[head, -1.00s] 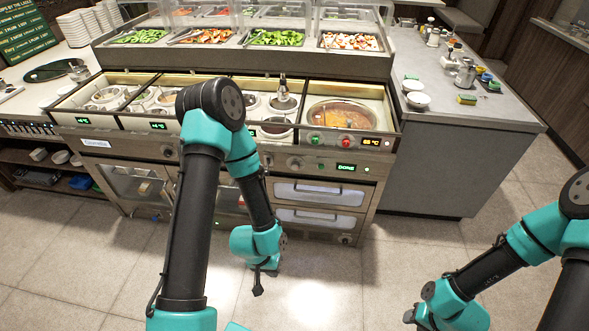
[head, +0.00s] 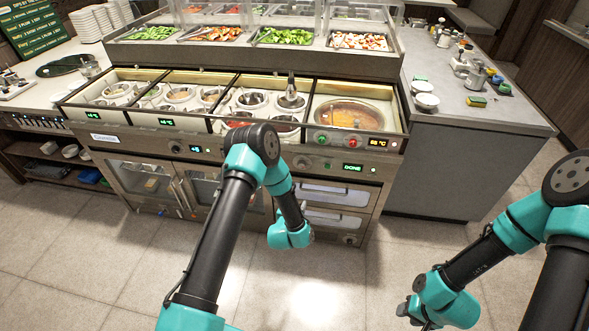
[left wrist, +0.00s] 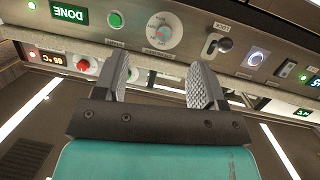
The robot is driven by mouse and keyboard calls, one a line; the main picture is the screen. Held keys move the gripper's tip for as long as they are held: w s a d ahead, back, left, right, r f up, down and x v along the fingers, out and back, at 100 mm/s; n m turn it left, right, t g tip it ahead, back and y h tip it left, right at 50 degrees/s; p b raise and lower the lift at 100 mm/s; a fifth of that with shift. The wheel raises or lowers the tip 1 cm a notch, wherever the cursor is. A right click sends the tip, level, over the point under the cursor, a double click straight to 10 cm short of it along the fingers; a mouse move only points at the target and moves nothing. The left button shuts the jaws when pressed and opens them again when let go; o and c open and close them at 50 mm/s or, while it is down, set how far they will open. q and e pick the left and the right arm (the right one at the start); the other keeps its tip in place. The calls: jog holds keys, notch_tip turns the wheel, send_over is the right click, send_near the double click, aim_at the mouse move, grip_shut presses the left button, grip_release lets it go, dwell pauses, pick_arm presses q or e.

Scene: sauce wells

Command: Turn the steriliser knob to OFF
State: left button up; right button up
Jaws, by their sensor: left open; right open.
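The steriliser knob (left wrist: 164,31) is a pale round dial on the metal panel, upside down in the left wrist view. It lies beside the green DONE display (left wrist: 69,12) and a green button (left wrist: 115,19). In the head view the knob (head: 302,163) shows small, left of the DONE display. My left gripper (left wrist: 160,78) is open and empty, its fingers toward the panel with the knob beyond the gap, apart from it. In the head view its fingers are hidden behind my own wrist. My right gripper (head: 408,311) is at the lower right, over the floor, away from the counter.
A lock lever (left wrist: 218,43) sticks out beside the knob. A red button (left wrist: 82,65) is on the upper panel near the soup well (head: 350,114). Drawers (head: 336,193) are below the panel. The floor in front is clear.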

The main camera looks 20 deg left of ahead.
aim_at(301, 167)
pick_arm(q)
jog(key=w+t+y, duration=0.1)
jog(key=a+r+t+y, duration=0.1)
jog(key=shift+w+r+t, duration=0.25)
jog(key=shift+w+t, duration=0.05)
jog(key=shift+w, duration=0.1)
jog(key=shift+w, duration=0.15)
jog(key=w, duration=0.5)
jog(key=w+a, duration=0.1)
jog(key=w, duration=0.5)
jog(key=w+a, duration=0.1)
jog(key=w, duration=0.5)
jog(key=shift+a, duration=0.25)
jog(key=c, duration=0.9)
